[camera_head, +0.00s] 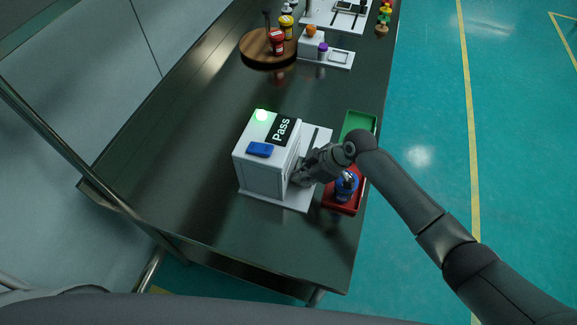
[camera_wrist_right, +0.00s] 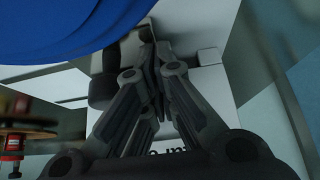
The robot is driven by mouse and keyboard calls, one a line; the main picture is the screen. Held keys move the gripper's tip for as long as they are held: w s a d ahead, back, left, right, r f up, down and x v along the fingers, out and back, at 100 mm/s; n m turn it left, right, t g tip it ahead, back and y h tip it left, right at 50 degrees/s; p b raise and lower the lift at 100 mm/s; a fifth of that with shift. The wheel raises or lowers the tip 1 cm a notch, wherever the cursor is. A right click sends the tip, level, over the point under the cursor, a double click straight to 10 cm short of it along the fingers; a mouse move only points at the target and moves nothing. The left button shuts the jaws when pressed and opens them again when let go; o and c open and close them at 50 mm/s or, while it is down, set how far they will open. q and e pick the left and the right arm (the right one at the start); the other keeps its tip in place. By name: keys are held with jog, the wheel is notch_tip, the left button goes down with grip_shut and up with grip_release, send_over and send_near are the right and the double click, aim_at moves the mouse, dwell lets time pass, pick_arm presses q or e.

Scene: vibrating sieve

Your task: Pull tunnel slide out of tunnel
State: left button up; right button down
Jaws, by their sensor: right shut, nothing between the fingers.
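The white box-shaped tunnel (camera_head: 262,176) stands on a pale base plate (camera_head: 318,139) on the dark table. It has a black "Pass" label, a blue patch and a lit green spot on top. My right gripper (camera_head: 301,178) is at the tunnel's right face, low above the base plate. In the right wrist view my gripper (camera_wrist_right: 152,62) is shut, with a white surface behind its fingers. The slide cannot be made out; the opening side is hidden by the gripper. I cannot tell whether the fingertips touch anything. My left gripper is not in view.
A red tray (camera_head: 337,207) with a blue item (camera_head: 346,188) lies right of the tunnel, under my right arm. A green tray (camera_head: 359,121) is behind it. A round wooden stand (camera_head: 256,57) with bottles is farther back. The table (camera_head: 190,135) left of the tunnel is clear.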

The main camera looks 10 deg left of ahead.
jog(key=shift+w+d+f+b, duration=0.1)
jog(key=shift+w+d+b, duration=0.05)
jog(key=shift+w+b, duration=0.55)
jog(key=shift+w+d+b, duration=0.2)
jog(key=shift+w+b, duration=0.25)
jog(key=shift+w, duration=0.4)
jog(key=shift+w+d+f+b, duration=0.1)
jog(key=shift+w+d+b, duration=0.05)
jog(key=shift+w+b, duration=0.55)
jog(key=shift+w+d+b, duration=0.15)
jog(key=shift+w+b, duration=0.5)
jog(key=shift+w, duration=0.15)
jog(key=shift+w+d+b, duration=0.1)
jog(key=shift+w+b, duration=0.55)
jog(key=shift+w, duration=0.15)
jog(key=w+b, duration=0.3)
jog(key=w+d+b, duration=0.1)
jog(key=w+b, duration=0.2)
jog(key=b, duration=0.1)
jog(key=shift+d, duration=0.1)
jog(key=shift+s+r, duration=0.1)
jog(key=shift+r, duration=0.1)
jog(key=shift+p, duration=0.3)
jog(key=shift+s+p, duration=0.15)
jog(key=shift+p, duration=0.15)
jog(key=shift+s+p, duration=0.45)
jog(key=shift+p, duration=0.15)
